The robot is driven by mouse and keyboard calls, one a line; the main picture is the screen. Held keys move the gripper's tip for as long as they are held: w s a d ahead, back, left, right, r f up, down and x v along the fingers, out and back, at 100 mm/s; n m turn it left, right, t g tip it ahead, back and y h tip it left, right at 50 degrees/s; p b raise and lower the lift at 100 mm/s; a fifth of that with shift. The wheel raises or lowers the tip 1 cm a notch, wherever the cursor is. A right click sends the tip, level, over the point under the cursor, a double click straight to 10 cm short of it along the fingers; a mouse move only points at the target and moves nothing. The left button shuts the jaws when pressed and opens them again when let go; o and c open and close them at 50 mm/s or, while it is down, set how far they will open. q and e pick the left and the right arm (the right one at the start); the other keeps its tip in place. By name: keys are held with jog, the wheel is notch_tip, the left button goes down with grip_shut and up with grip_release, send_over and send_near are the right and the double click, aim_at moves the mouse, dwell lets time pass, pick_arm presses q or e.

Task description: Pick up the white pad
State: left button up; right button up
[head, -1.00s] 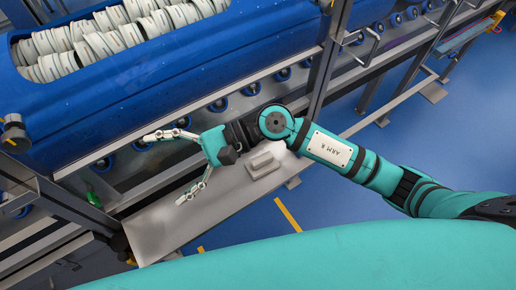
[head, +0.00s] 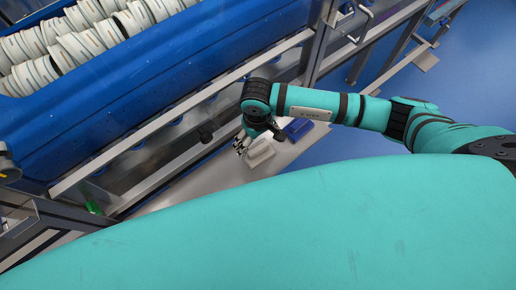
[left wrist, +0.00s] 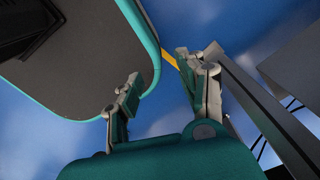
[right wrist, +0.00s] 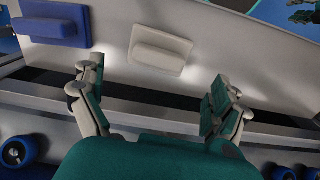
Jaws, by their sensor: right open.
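The white pad (head: 259,153) is a pale block with a raised grip bar, lying on the grey metal shelf. In the right wrist view the white pad (right wrist: 160,49) lies ahead of the open fingers, a little beyond their tips and between them sideways. My right gripper (right wrist: 153,92) is open and empty. In the head view my right gripper (head: 243,141) is beside the pad's left end, partly hidden by its own wrist. My left gripper (left wrist: 158,80) is open and empty over blue floor, away from the pad; it is not in the head view.
A blue pad (head: 298,128) of the same shape lies beside the white one; it also shows in the right wrist view (right wrist: 52,25). The grey shelf (head: 205,178) runs below a big blue tub (head: 140,75) holding white discs. A metal post (head: 315,45) stands behind.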

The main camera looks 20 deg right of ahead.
aim_at(258, 148)
notch_tip(258, 148, down, 2)
jog(key=shift+f, duration=0.15)
jog(key=shift+f+p, duration=0.35)
jog(key=shift+p, duration=0.1)
notch_tip(258, 148, down, 4)
jog(key=shift+r+p, duration=0.2)
jog(key=shift+p, duration=0.4)
pick_arm(q)
jog(key=shift+w+d+r, duration=0.1)
jog(key=shift+w+r, duration=0.15)
jog(key=shift+r, duration=0.35)
jog(key=shift+w+r, duration=0.2)
jog(key=shift+r, duration=0.4)
pick_arm(e)
jog(key=shift+f, duration=0.45)
jog(key=c, duration=1)
notch_tip(258, 148, up, 9)
jog(key=shift+w+b, duration=0.1)
jog(key=shift+b, duration=0.85)
jog(key=shift+c, duration=0.2)
pick_arm(q)
jog(key=shift+w+f, duration=0.15)
jog(key=shift+f, duration=0.85)
pick_arm(e)
jog(key=shift+d+r, duration=0.1)
jog(key=shift+r, duration=0.45)
